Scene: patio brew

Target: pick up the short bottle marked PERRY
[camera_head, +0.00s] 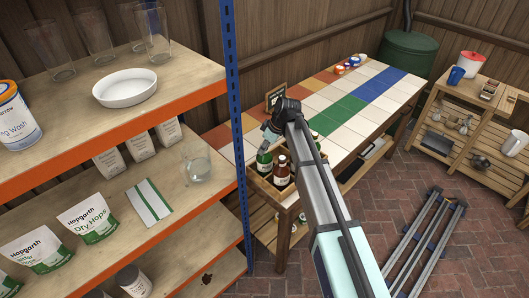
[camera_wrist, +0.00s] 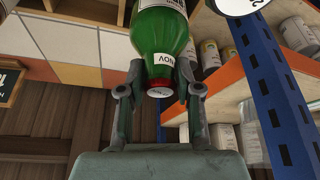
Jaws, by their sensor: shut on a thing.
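A green glass bottle (camera_wrist: 160,30) with a red cap fills the top middle of the wrist view. Its small white neck label shows upside down and is hard to read; PERRY cannot be made out. My gripper (camera_wrist: 160,76) is shut on its neck, one finger on each side. In the head view my gripper (camera_head: 269,136) is over the left end of a wooden crate (camera_head: 272,195), just above a green bottle (camera_head: 264,160). A brown bottle (camera_head: 281,170) stands beside it in the crate. My arm hides part of the crate and whatever is behind it.
A blue shelf post (camera_head: 232,90) and stocked shelves stand close on the left. The tiled table (camera_head: 340,110) stretches behind my arm, with a small chalkboard sign (camera_head: 276,96) on it. Folded metal legs (camera_head: 430,235) lie on the brick floor at right.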

